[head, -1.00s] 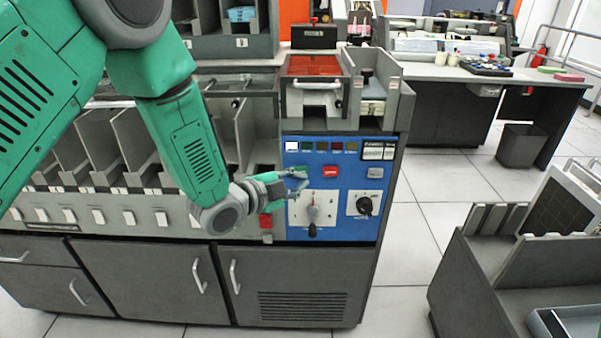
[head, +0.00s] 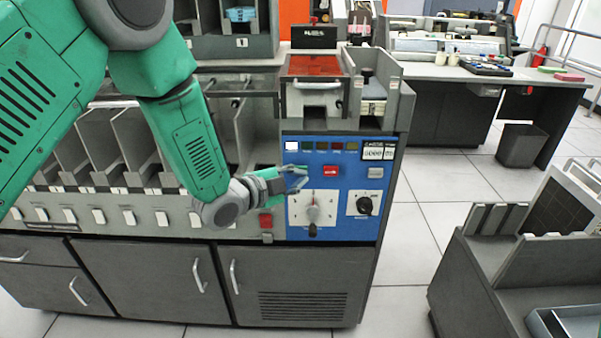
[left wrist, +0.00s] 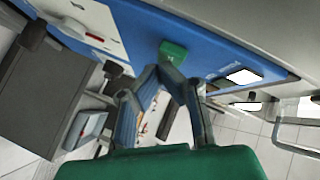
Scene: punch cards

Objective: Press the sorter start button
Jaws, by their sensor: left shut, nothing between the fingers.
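The blue control panel (head: 338,229) of the sorter faces me. In the left wrist view, the green start button (left wrist: 173,51) stands out from the blue panel, right at the tips of my left gripper (left wrist: 171,72). The fingertips are together and hold nothing; I cannot tell for sure whether they touch the button. In the head view my left gripper (head: 299,179) is at the upper left of the panel and hides most of the green button. My right gripper is in neither view.
A red button (head: 331,171) and a grey button (head: 375,172) sit right of the gripper. Below are a knob on a white plate (head: 329,198) and a dark dial (head: 364,205). A counter (head: 378,151) is at the panel's top right. A grey card rack (head: 490,260) stands at the right.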

